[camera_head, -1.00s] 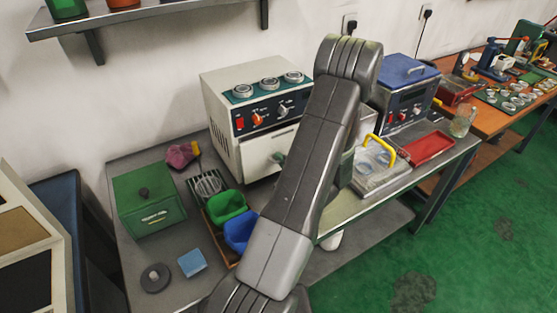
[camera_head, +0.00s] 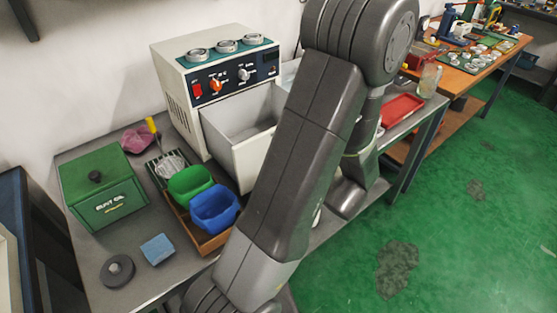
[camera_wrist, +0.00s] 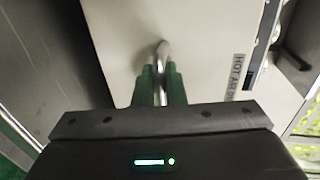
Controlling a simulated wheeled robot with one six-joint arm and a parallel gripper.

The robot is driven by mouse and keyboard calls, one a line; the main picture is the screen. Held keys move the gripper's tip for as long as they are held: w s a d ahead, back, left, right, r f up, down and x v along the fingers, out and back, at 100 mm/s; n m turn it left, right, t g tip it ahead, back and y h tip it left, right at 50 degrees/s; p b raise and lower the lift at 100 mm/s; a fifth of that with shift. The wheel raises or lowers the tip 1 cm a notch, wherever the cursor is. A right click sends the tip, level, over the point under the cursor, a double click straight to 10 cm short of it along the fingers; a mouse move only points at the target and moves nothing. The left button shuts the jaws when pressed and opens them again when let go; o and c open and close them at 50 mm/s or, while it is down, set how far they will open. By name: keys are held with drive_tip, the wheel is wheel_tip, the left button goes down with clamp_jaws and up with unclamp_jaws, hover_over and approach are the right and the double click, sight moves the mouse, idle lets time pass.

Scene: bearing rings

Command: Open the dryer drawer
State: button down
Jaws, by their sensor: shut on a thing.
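The dryer (camera_head: 182,82) is a cream box with a dark control panel and three round metal pieces on its top. Its drawer (camera_head: 238,136) stands pulled out toward the front, and its empty-looking inside shows in the head view. In the wrist view the drawer front (camera_wrist: 200,50) is pale, with a "HOT AIR" label. My gripper (camera_wrist: 161,88) has green fingers shut on the metal bar handle (camera_wrist: 162,52) of the drawer. In the head view my arm hides the gripper, the handle and the drawer's right part.
A wooden tray (camera_head: 207,243) with green (camera_head: 190,184) and blue (camera_head: 214,208) bins stands just left of the drawer. A green box (camera_head: 100,190), blue block (camera_head: 157,249) and dark disc (camera_head: 117,270) lie farther left. A red tray (camera_head: 401,110) is at right.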

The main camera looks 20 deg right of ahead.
drive_tip(key=c, duration=1.9)
unclamp_jaws()
drive_tip(key=shift+s, duration=0.1)
drive_tip(key=b+v, duration=0.1)
drive_tip(key=v, duration=1.2)
drive_tip(key=shift+s+d, duration=0.1)
drive_tip(key=shift+s, duration=0.2)
drive_tip(key=p+x, duration=0.1)
drive_tip(key=x, duration=1.3)
drive_tip(key=shift+r, duration=0.1)
